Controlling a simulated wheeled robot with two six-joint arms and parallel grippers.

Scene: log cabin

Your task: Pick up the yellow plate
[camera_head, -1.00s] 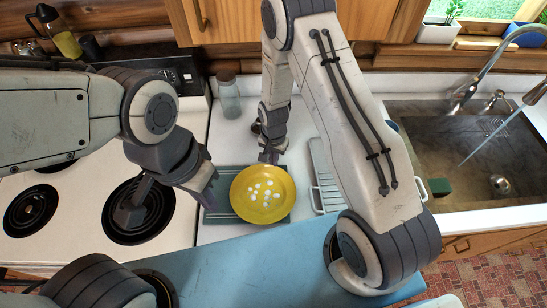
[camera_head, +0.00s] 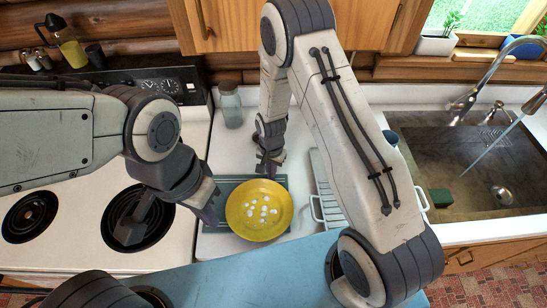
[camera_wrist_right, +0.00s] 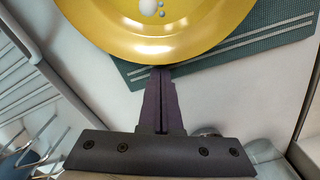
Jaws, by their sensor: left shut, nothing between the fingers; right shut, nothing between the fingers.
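The yellow plate (camera_head: 259,226) lies on a dark green striped mat (camera_head: 221,189) on the white counter, with several small white pieces on it. It also shows at the top of the right wrist view (camera_wrist_right: 160,42). My right gripper (camera_head: 268,172) is shut and empty at the plate's far edge. In the right wrist view its fingertips (camera_wrist_right: 161,72) meet the plate's rim in the picture; I cannot tell whether they touch.
A white stove with black burners (camera_head: 32,216) is at the left, and a sink (camera_head: 465,170) with a faucet is at the right. A white wire rack (camera_head: 322,195) stands just right of the plate. A glass jar (camera_head: 230,105) stands behind on the counter.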

